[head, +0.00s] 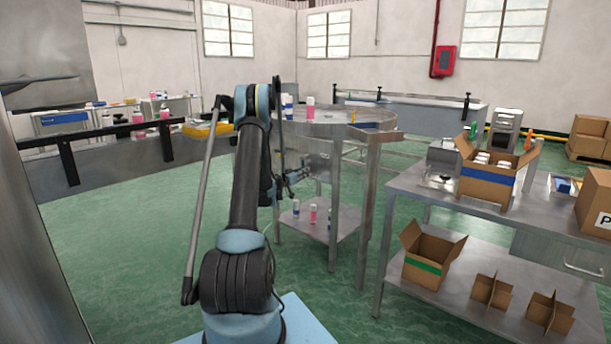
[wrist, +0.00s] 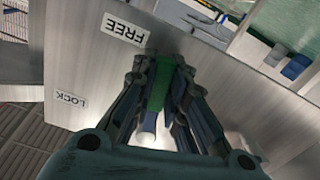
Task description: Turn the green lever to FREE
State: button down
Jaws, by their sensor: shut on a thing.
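The green lever (wrist: 161,82) shows in the wrist view between the fingers of my gripper (wrist: 166,68), which is shut on it. The lever stands out from a grey metal panel (wrist: 85,60). The FREE label (wrist: 125,28), upside down in this view, lies just beyond the fingertips, up and left of the lever. The LOCK label (wrist: 70,98) is farther left and lower, apart from the lever. The fingers hide part of the lever and its pivot. In the head view my gripper (head: 291,178) is small beside the round metal table; the lever cannot be made out there.
A metal workbench (head: 450,195) with cartons stands at right. A conveyor (head: 105,170) runs at left. The green floor in front of it is clear.

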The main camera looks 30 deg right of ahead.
jog(key=shift+w+a+f+m, duration=0.1)
jog(key=shift+w+a+m, duration=0.1)
jog(key=shift+w+m, duration=0.3)
jog(key=shift+w+a+m, duration=0.2)
jog(key=shift+w+m, duration=0.15)
jog(key=shift+m, duration=0.25)
jog(key=shift+w, duration=0.15)
jog(key=c, duration=1.6)
grip_release()
jog(key=shift+d, duration=0.1)
jog(key=v, duration=1.2)
